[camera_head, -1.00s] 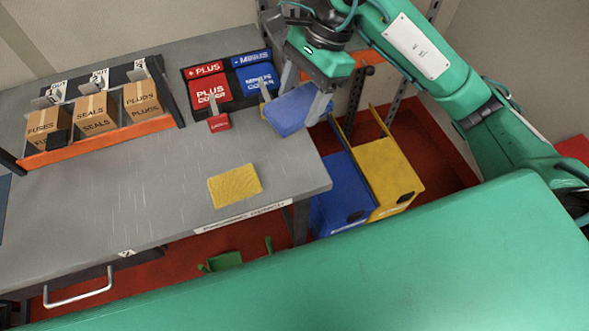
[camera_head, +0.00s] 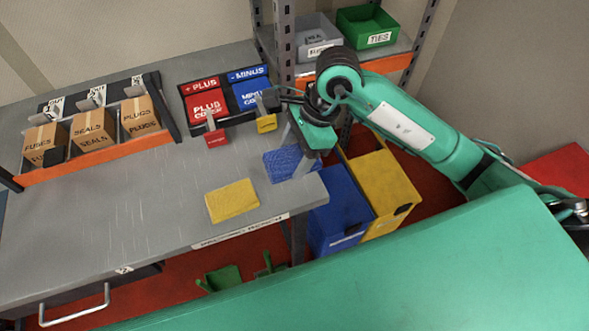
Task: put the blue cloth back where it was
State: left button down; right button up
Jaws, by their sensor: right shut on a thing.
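The blue cloth (camera_head: 281,166) is at the right end of the grey bench (camera_head: 160,215), to the right of the yellow cloth (camera_head: 232,201). My right gripper (camera_head: 296,153) points down over the bench's right end and is shut on the blue cloth. The cloth looks flat and at or just above the bench top; I cannot tell if it touches. The gripper fingers and wrist hide part of its right side. My left gripper is not in view.
Red PLUS (camera_head: 207,104) and blue MINUS (camera_head: 248,93) covers stand at the bench's back. Cardboard boxes (camera_head: 93,130) sit in a rack at left. Blue (camera_head: 338,208) and yellow (camera_head: 383,185) bins stand off the bench's right end. The bench's middle is mostly clear.

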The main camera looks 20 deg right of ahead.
aim_at(300, 156)
notch_tip(300, 156, down, 3)
jog(key=shift+r, duration=0.1)
jog(key=shift+f, duration=0.55)
notch_tip(300, 156, down, 3)
jog(key=shift+p, duration=0.4)
jog(key=shift+f, duration=0.5)
jog(key=o, duration=1)
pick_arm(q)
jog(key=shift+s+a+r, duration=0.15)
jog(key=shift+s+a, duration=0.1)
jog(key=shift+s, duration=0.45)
